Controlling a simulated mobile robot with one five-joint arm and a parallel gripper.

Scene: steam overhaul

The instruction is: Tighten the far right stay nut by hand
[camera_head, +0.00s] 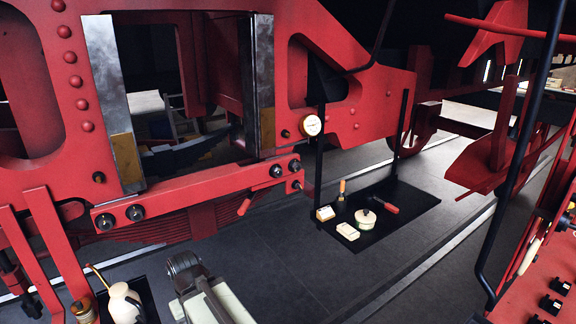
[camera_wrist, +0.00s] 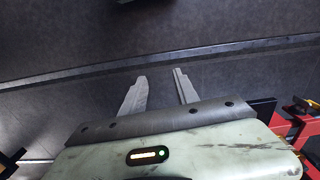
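A red stay bar (camera_head: 215,185) runs across the bottom of the gap in the red locomotive frame. It carries dark round nuts, a pair at each end. The far right stay nut (camera_head: 295,165) is at the bar's right end, close beside its neighbour nut (camera_head: 276,170). How tight it sits cannot be told. My gripper (camera_wrist: 159,90) shows in the wrist view with its two grey fingers apart and nothing between them. Dark floor and a pale rail lie beyond them. In the head view part of my arm is at the bottom, below and left of the nut, well apart from it.
A black mat (camera_head: 408,208) on the floor holds a round tin (camera_head: 365,220), a red-handled tool (camera_head: 384,205) and small blocks. A white gauge (camera_head: 311,125) is on the frame. A pale jug (camera_head: 124,303) stands at lower left. Open floor (camera_head: 290,270) lies between.

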